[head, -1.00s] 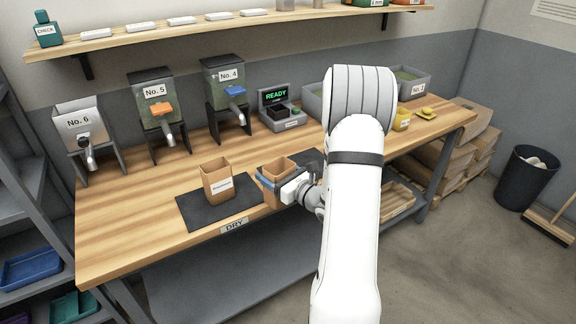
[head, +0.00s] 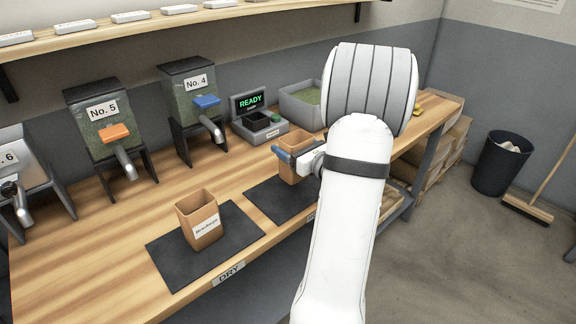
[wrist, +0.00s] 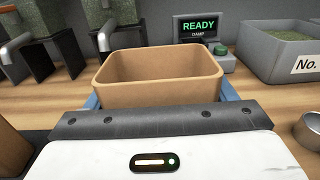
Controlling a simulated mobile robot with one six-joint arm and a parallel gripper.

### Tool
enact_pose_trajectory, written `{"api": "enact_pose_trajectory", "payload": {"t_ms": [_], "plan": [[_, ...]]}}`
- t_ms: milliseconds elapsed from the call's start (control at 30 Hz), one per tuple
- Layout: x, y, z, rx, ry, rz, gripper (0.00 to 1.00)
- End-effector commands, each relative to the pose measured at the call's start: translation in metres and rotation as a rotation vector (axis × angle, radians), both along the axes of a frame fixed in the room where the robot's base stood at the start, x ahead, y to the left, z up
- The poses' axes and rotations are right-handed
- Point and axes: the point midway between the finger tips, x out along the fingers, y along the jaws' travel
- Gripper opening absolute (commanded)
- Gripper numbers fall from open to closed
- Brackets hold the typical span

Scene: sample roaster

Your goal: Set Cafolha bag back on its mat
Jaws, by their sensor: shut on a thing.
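My gripper (head: 288,156) is shut on an open-topped brown bag (head: 293,169), with its blue fingers on either side. The wrist view shows this bag (wrist: 160,72) upright, its inside looking empty from here. No label shows on it, so I cannot read whether it is the Cafolha bag. It is at the back of the right dark mat (head: 270,202); I cannot tell whether its base touches. My arm hides part of that mat. A second brown bag (head: 199,219), labelled, stands upright on the left dark mat (head: 170,262).
Hoppers No. 5 (head: 104,125) and No. 4 (head: 188,105) stand along the back. A device reading READY (head: 258,118) and a grey bin (head: 302,104) are behind the held bag. The wooden bench (head: 85,245) is clear at the left.

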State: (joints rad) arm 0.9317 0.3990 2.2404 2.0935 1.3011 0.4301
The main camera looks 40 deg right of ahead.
Motion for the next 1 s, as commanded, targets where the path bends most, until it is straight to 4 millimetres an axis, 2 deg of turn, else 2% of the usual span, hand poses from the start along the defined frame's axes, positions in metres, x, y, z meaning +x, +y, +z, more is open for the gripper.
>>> {"api": "enact_pose_trajectory", "payload": {"t_ms": [233,400,800,833,1000], "plan": [[0.004,0.006,-0.023,0.002,0.001,0.013,0.50],[0.005,0.007,-0.047,0.003,0.001,0.014,0.50],[0.005,0.008,-0.054,-0.001,-0.001,0.017,0.50],[0.005,0.008,-0.053,-0.001,-0.001,0.017,0.79],[0.005,0.008,-0.052,-0.001,0.000,0.017,0.93]]}}
